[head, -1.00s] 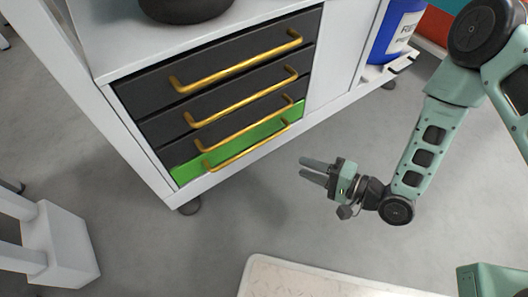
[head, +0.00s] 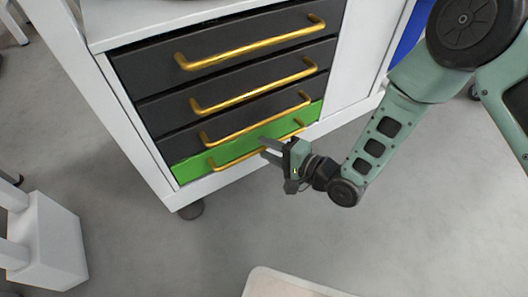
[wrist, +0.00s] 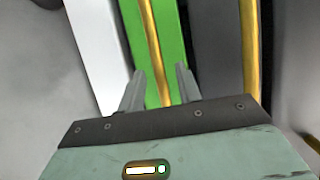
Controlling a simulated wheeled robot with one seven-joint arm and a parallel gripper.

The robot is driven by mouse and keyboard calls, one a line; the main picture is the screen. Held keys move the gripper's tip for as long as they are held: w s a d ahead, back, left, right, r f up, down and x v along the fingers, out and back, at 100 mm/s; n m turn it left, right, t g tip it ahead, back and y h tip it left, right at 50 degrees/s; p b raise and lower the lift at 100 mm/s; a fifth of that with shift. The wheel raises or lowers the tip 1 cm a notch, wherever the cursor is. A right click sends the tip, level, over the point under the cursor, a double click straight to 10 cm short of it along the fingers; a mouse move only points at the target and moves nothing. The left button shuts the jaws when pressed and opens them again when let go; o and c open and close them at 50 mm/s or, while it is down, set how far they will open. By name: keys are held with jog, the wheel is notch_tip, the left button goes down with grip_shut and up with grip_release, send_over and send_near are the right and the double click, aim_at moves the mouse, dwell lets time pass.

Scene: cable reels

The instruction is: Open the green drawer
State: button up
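The green drawer (head: 188,171) is the lowest in the white cabinet, below several dark grey drawers, and looks shut. Its gold bar handle (head: 231,161) runs along its front. My gripper (head: 264,147) is in front of the right half of that handle and hides part of it. In the wrist view, my gripper (wrist: 160,73) is open, with one finger on each side of the gold handle (wrist: 151,42) and the green front (wrist: 173,42) behind it. I cannot tell whether the fingers touch the handle.
The dark drawer above (head: 182,142) has a gold handle (head: 255,118) close over my gripper. A caster (head: 190,211) stands under the cabinet. White furniture (head: 50,245) is at lower left, and a pale-topped surface (head: 285,287) at the bottom. The grey floor in front is clear.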

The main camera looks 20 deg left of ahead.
jog(key=shift+x, duration=0.85)
jog(key=shift+c, duration=0.3)
grip_shut()
jog(key=shift+s+d, duration=0.1)
